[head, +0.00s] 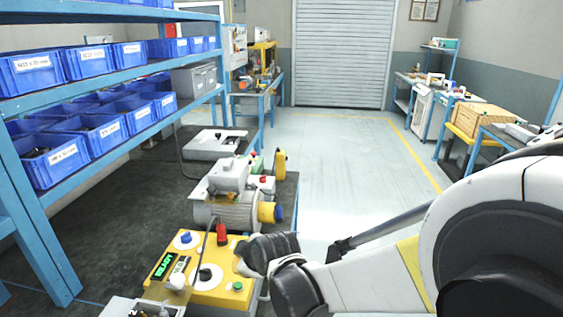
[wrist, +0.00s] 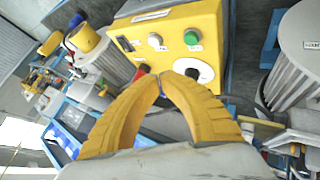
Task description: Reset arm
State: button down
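My gripper (wrist: 163,80) shows in the wrist view with its two ridged yellow fingers curved together and their tips meeting. I see nothing held between them. The fingertips are in front of a yellow control box (wrist: 160,22) with a green button (wrist: 192,38) and a white round dial plate (wrist: 203,70), partly hidden by a finger. In the head view, my arm reaches in from the right to beside the yellow control box (head: 215,292), whose display reads READY. The fingers cannot be made out clearly there. Whether they touch the box is unclear.
A grey blower motor (head: 225,212) stands on the dark bench behind the control box. Blue shelves with labelled blue bins (head: 55,165) rise at the left. The pale floor (head: 335,150) is open toward the roller shutter (head: 340,50). Side benches line the right wall.

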jog(key=s+d+r+m+h, duration=0.1)
jog(key=s+d+r+m, duration=0.25)
jog(key=d, duration=0.45)
jog(key=s+d+r+m+h, duration=0.1)
jog(key=s+d+r+m, duration=0.25)
jog(key=d, duration=0.55)
jog(key=s+d+r+m+h, duration=0.2)
jog(key=s+d+r+m, duration=0.15)
jog(key=d, duration=0.45)
jog(key=s+d+f+m+h, duration=0.1)
jog(key=s+d+f+m, duration=0.1)
jog(key=s+d+m, duration=0.3)
jog(key=s+d, duration=0.3)
jog(key=s, duration=0.2)
jog(key=shift+s, duration=0.2)
jog(key=shift+a, duration=0.1)
